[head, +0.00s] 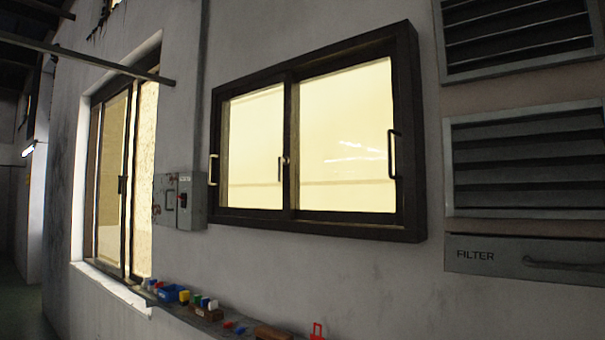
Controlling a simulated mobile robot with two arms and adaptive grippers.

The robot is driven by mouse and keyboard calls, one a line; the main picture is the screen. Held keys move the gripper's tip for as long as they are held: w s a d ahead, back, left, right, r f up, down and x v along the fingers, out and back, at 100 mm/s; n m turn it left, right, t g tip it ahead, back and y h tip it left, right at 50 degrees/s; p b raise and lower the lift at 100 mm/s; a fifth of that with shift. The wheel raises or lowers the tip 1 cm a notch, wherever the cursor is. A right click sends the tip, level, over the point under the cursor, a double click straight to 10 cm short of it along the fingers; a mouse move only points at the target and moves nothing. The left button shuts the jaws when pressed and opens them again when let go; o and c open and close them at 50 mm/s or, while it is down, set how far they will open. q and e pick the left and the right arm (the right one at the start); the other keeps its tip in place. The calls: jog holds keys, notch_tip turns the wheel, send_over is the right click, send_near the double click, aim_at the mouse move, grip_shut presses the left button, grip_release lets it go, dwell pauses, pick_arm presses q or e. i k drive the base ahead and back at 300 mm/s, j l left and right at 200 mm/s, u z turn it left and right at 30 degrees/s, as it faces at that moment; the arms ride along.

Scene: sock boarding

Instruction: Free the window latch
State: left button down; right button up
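A dark-framed sliding window (313,221) with two bright yellowish panes is set in the grey wall, right of the middle. A small light-coloured latch (285,160) sits on the middle stile where the two panes meet. A handle (280,169) stands just left of the latch. Another handle (392,154) is on the right side of the frame, and one more (213,169) is on the left side. Whether the latch is locked or free is too small to tell. Neither of my grippers shows in the head view.
A grey electrical box (190,201) is on the wall left of the window. Louvred vents (525,160) and a FILTER drawer (490,256) are at right. Another tall window (125,183) is at left.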

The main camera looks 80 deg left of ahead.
aim_at(285, 161)
jog(key=u, duration=2.1)
jog(key=l, duration=0.1)
